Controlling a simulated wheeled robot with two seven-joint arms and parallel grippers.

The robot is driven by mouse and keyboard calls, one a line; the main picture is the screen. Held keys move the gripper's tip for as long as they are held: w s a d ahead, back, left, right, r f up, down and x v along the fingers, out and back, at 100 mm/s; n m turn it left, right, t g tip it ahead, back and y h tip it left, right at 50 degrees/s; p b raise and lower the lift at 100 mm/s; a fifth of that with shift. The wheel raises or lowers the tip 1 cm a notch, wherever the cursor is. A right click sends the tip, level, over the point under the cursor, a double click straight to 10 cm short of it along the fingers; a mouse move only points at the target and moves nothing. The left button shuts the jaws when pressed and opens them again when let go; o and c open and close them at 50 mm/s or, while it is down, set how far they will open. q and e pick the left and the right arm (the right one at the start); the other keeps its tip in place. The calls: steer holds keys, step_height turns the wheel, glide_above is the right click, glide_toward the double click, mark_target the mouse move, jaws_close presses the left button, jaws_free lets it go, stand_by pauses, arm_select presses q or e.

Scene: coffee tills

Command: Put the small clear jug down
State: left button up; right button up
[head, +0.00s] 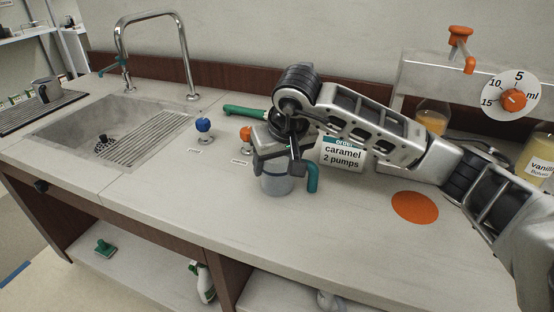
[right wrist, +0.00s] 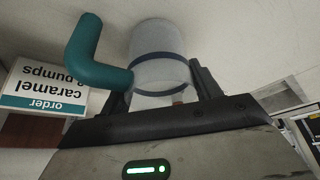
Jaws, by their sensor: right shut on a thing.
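The small clear jug (head: 277,184) with a teal handle (head: 312,178) is upright at the middle of the counter (head: 340,220). My right gripper (head: 276,164) is shut on its upper part from above, with the handle on the right side. In the right wrist view the jug (right wrist: 160,55) sits between the two fingers (right wrist: 162,95), and a dark band runs around it. Its base is at or just above the counter; I cannot tell whether it touches. My left gripper is not in view.
An order card (head: 342,154) reading caramel, 2 pumps stands just behind the jug. An orange disc (head: 415,207) lies to the right. A blue-knobbed tool (head: 203,126) and the sink (head: 118,130) are left. The counter in front is clear.

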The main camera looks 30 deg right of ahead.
steer(key=shift+f, duration=0.1)
steer(key=shift+f, duration=0.15)
steer(key=o, duration=1)
